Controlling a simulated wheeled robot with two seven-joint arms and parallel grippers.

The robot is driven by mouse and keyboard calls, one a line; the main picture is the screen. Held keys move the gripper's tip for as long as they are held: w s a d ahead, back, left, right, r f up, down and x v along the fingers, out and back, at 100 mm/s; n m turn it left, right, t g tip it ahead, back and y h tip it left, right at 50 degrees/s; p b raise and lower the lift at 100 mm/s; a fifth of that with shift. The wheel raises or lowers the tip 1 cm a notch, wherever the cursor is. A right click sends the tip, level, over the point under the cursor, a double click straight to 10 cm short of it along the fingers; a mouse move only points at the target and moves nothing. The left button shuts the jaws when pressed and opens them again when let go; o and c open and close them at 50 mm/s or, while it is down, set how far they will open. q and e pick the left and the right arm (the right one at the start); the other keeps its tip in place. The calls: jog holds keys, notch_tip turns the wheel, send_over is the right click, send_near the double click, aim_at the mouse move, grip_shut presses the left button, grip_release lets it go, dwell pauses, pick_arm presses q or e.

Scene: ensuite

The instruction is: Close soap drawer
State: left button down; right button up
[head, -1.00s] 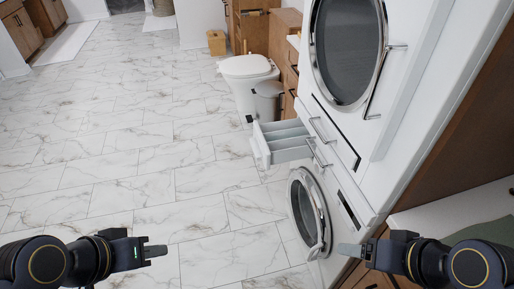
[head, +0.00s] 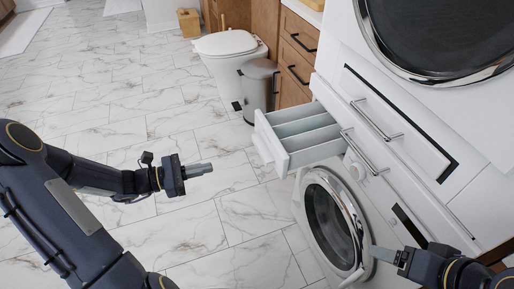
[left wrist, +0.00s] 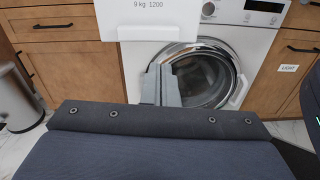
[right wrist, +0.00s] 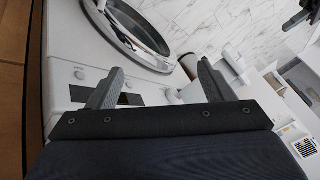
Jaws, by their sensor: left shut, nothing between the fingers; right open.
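The soap drawer (head: 285,155) is white with open-topped compartments. It is pulled out from the front of the washing machine (head: 390,205), above the round door, in the head view. In the left wrist view, a white front panel marked "9 kg 1200" (left wrist: 157,20), apparently the drawer's front, is ahead at the top. My left gripper (head: 207,168) is shut and empty, left of the drawer and apart from it. My right gripper (right wrist: 160,88) is open and empty, near the machine's front at the lower right of the head view.
The round washer door (head: 333,222) is below the drawer. A bar handle (head: 362,152) and another unit with a round door (head: 440,35) are above. A grey bin (head: 260,88) and a toilet (head: 228,60) stand beyond. Marble floor at left is clear.

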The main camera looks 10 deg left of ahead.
pick_arm(q)
jog(key=w+d+f+n+b, duration=0.1)
jog(key=w+d+b, duration=0.1)
jog(key=w+d, duration=0.7)
jog(key=shift+w+d+f+t, duration=0.2)
jog(key=shift+d+t, duration=0.2)
jog(key=shift+d, duration=0.5)
pick_arm(e)
notch_tip(320, 180, down, 3)
jog(key=shift+w+a+r, duration=0.1)
jog(key=shift+w+r, duration=0.05)
jog(key=shift+r, duration=0.05)
pick_arm(q)
jog(key=shift+d, duration=0.1)
